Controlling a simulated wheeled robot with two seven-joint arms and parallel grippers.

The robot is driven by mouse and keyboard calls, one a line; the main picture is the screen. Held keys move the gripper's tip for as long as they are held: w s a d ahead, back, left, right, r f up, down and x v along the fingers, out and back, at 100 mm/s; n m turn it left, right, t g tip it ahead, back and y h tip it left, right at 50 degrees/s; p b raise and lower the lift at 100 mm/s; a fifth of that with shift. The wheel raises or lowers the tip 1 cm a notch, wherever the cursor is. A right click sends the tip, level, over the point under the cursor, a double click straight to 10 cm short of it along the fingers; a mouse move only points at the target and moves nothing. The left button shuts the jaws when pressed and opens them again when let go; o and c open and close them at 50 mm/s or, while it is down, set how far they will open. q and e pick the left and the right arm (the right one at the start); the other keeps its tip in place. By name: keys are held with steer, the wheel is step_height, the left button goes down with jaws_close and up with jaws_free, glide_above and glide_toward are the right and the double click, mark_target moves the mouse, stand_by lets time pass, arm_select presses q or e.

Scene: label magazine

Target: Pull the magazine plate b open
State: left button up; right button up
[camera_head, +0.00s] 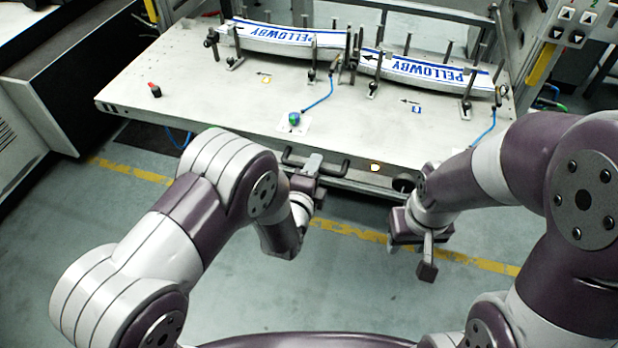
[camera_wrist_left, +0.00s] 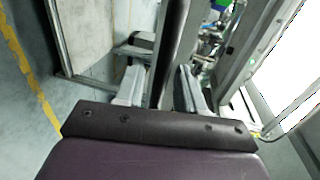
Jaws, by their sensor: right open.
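The magazine stands on a pale table plate (camera_head: 210,95). A dark bar handle (camera_head: 330,171) runs along the front edge of this plate. My left gripper (camera_head: 312,165) is at the left part of the handle. In the left wrist view a dark bar (camera_wrist_left: 168,50) runs between the two fingers of my left gripper (camera_wrist_left: 160,80); I cannot tell whether they press on it. My right gripper (camera_head: 428,255) is open and empty, pointing down in front of the table's right part. I see no letter b on the plate.
Two curved PELLOWBY label stacks (camera_head: 285,40) (camera_head: 425,72) stand between metal posts at the back. A grey cabinet (camera_head: 75,110) is at the left. The floor before the table is clear.

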arm_select(q)
steer(key=p+v, duration=0.1)
steer(key=v, duration=1)
steer(key=shift+s+p, duration=0.3)
steer(key=shift+s, duration=0.1)
steer(key=shift+a+r, duration=0.1)
steer(key=shift+a, duration=0.05)
